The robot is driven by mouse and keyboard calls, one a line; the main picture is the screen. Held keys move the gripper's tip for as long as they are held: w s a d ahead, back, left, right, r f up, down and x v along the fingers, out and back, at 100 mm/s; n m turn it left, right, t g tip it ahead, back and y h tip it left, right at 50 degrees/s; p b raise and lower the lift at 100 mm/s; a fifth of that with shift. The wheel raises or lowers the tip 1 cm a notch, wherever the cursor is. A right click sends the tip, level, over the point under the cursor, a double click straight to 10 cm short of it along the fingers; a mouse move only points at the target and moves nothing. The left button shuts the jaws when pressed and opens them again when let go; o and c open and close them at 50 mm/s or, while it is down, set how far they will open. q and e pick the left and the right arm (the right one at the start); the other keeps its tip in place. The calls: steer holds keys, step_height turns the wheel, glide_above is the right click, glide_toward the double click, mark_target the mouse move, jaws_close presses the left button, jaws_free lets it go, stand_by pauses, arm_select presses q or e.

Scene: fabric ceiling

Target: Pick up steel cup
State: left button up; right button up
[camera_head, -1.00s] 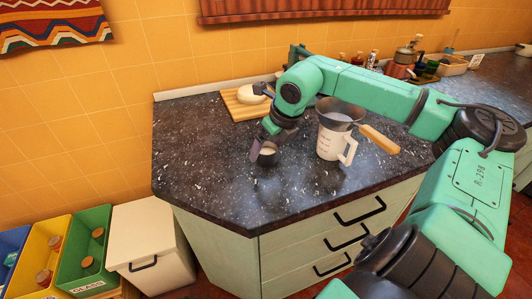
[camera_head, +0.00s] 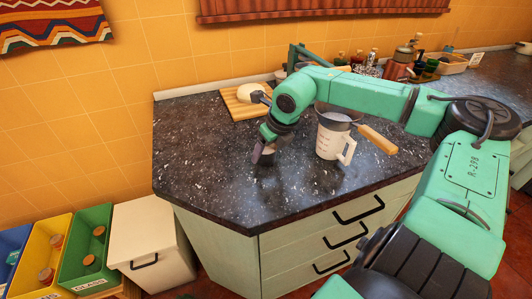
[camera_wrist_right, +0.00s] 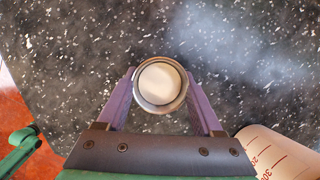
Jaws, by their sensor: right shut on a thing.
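The steel cup (camera_head: 268,158) is a small round metal cup near the middle of the dark counter, partly hidden by my gripper in the head view. In the right wrist view I look down into the cup (camera_wrist_right: 160,108); its rim is grey and its inside shows pale white. My right gripper (camera_head: 264,151) points down at it. Its purple fingers (camera_wrist_right: 160,98) lie on both sides of the cup and are shut on it. The cup looks upright; I cannot tell whether it touches the counter. My left gripper is not in view.
A wooden board (camera_head: 243,107) with a pale round thing lies behind. Several bottles stand at the back right. The counter's left is clear.

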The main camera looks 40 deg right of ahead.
step_height(320, 180, up, 18)
steer(key=shift+b, duration=0.35)
stand_by(0.5)
